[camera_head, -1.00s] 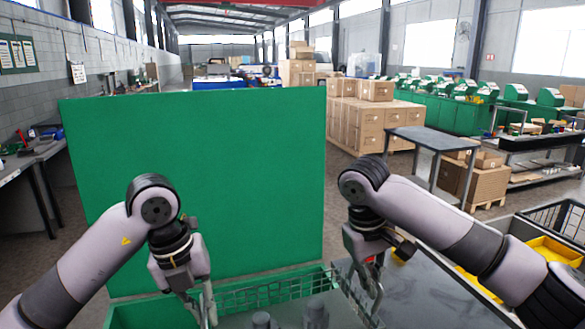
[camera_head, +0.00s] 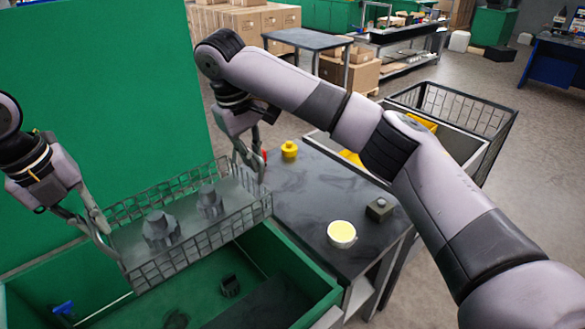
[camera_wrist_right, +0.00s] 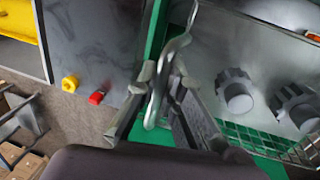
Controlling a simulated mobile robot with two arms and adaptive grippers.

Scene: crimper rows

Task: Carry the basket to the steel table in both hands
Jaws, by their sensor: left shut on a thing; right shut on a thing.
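The basket (camera_head: 205,243) is a grey wire-mesh tray with two dark, knobbed metal parts (camera_head: 161,230) (camera_head: 210,201) in it. It hangs roughly level above a green tub in the head view, and its mesh also shows in the right wrist view (camera_wrist_right: 272,146). My left gripper (camera_head: 103,228) is shut on the basket's left end. My right gripper (camera_head: 256,166) is shut on its right end; in the right wrist view my right gripper (camera_wrist_right: 160,88) closes around a bent metal handle (camera_wrist_right: 168,62). A dark grey metal-topped table (camera_head: 312,200) stands just right of the basket.
The green tub (camera_head: 285,262) lies below, with small dark items inside. A green panel (camera_head: 90,90) rises behind. Another grey table (camera_head: 306,39) stands further back.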

